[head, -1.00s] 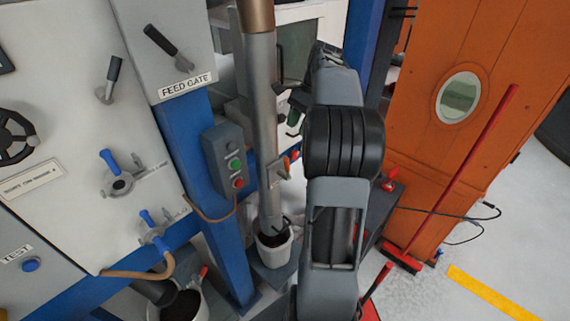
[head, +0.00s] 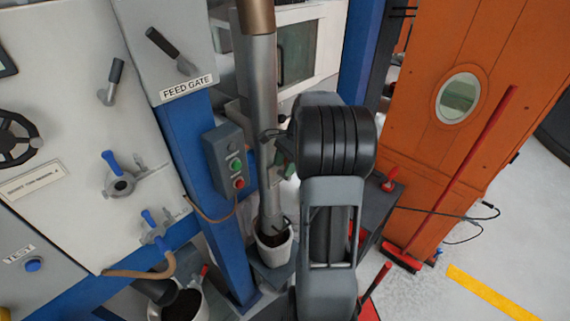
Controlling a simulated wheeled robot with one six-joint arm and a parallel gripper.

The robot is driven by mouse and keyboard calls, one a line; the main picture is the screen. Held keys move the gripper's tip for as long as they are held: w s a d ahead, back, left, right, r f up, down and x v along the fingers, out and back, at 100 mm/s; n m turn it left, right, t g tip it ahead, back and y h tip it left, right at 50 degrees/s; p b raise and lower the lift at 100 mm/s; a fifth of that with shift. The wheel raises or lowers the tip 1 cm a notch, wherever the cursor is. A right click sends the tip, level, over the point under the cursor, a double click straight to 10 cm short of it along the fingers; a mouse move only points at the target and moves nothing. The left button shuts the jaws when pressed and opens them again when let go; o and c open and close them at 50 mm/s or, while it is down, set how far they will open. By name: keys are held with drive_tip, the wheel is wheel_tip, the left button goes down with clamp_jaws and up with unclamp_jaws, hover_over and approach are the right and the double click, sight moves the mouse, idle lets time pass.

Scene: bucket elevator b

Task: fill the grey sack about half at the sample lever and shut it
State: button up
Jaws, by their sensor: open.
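A light grey, open-topped container (head: 275,252), which may be the grey sack, stands under the lower end of a grey vertical pipe (head: 264,110). The pipe end reaches into its mouth, and dark stuff shows inside. How full it is I cannot tell. My gripper (head: 270,136) is beside the pipe at mid height, small and partly hidden behind my wrist. It is open, and I see nothing held in it. The bracket and orange-tipped handle on the pipe, perhaps the sample lever, are now hidden behind my arm.
A second pale container (head: 185,304) with dark material stands at lower left. A button box (head: 223,160) hangs on the blue post (head: 229,255) left of the pipe. A red-handled broom (head: 455,175) leans on the orange door (head: 470,55).

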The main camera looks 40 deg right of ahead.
drive_tip(key=shift+f, duration=0.1)
drive_tip(key=shift+c, duration=0.2)
clamp_jaws()
idle(0.4)
